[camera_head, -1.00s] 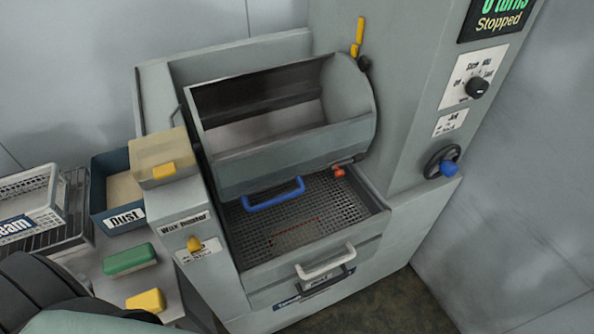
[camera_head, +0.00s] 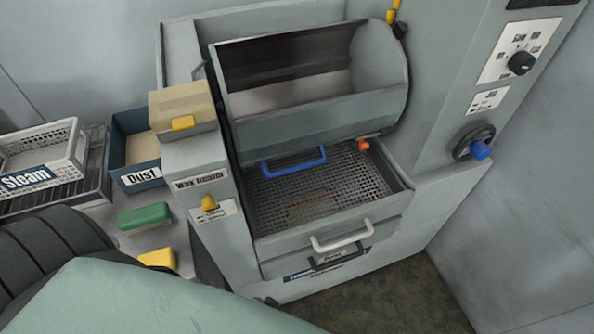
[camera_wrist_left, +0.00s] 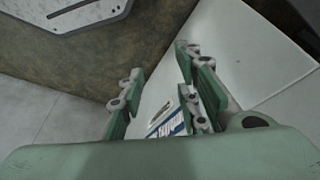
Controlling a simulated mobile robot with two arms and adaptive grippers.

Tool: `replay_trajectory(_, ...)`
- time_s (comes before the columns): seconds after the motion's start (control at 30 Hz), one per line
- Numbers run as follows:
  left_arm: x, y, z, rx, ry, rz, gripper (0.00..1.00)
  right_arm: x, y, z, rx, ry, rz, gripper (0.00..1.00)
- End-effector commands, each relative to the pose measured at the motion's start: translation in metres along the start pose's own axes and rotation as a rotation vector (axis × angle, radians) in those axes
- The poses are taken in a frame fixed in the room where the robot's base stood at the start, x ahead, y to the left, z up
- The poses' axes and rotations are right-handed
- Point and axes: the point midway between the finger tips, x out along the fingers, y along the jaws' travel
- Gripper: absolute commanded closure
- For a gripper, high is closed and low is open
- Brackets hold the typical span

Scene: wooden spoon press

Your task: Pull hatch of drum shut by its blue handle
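The grey drum (camera_head: 320,118) sits in the machine with its opening (camera_head: 290,75) uncovered, facing up and forward. The blue handle (camera_head: 293,163) is on the lower front of the drum's curved panel, above a perforated tray (camera_head: 330,192). I cannot tell exactly where the hatch ends and the drum shell begins. My left gripper (camera_wrist_left: 160,92) shows in the left wrist view with its green fingers spread and nothing visible between them; a labelled pale panel lies beyond. In the head view only my left arm shows at lower left, apart from the handle. My right gripper is out of view.
The wax heater box (camera_head: 195,185) with a yellow knob stands left of the drum. Drawer handles (camera_head: 342,236) stick out below the tray. A blue-knobbed wheel (camera_head: 475,145) is at right. Bins, a green block (camera_head: 145,217) and a yellow block (camera_head: 158,259) are at left. Floor is clear lower right.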

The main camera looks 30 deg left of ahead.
Motion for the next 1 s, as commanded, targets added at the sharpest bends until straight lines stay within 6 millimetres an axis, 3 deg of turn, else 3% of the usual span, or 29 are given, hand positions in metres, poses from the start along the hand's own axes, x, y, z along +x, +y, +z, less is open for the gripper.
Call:
replay_trajectory(0.03, -0.005, 0.004, -0.024, -0.010, 0.037, 0.010, 0.69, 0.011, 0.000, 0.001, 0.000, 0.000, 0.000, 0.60)
replay_trajectory(0.2, -0.050, 0.019, -0.091, -0.042, 0.135, 0.050, 0.69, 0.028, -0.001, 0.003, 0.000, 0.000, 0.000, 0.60)
replay_trajectory(0.4, -0.120, 0.033, -0.151, -0.062, 0.244, 0.100, 0.69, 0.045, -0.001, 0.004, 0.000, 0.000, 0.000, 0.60)
replay_trajectory(0.6, -0.181, 0.043, -0.180, -0.068, 0.320, 0.138, 0.69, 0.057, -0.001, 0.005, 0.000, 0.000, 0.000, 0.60)
replay_trajectory(0.77, -0.220, 0.051, -0.195, -0.072, 0.380, 0.169, 0.69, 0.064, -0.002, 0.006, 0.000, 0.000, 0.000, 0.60)
replay_trajectory(0.8, -0.229, 0.058, -0.207, -0.093, 0.431, 0.203, 0.69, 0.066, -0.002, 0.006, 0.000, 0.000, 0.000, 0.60)
replay_trajectory(1.0, -0.240, 0.079, -0.245, -0.200, 0.603, 0.319, 0.69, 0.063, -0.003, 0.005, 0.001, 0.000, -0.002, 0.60)
